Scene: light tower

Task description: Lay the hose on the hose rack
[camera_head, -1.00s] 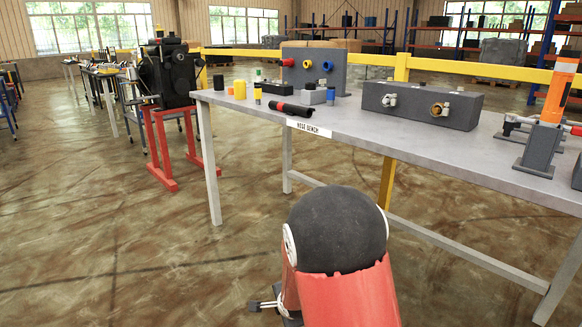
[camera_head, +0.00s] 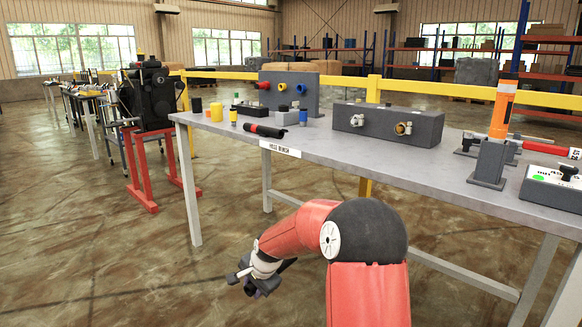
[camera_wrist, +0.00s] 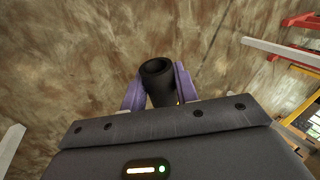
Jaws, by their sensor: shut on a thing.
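My gripper (camera_head: 262,284) hangs at the end of my red arm, low over the floor in front of the hose bench (camera_head: 330,160). In the wrist view, my gripper (camera_wrist: 160,88) has its purple fingers on both sides of a black open-ended tube (camera_wrist: 158,72), shut on it. Only the tube's end shows, and I cannot tell for sure whether it is the hose. In the head view the held tube is hard to make out. No thing in view is clearly the hose rack.
The bench carries a black tube with a red band (camera_head: 264,131), a grey panel with coloured ports (camera_head: 290,92), a grey box with fittings (camera_head: 388,125) and an orange cylinder (camera_head: 503,108) at right. A black machine on a red stand (camera_head: 150,95) stands left. The floor before the bench is open.

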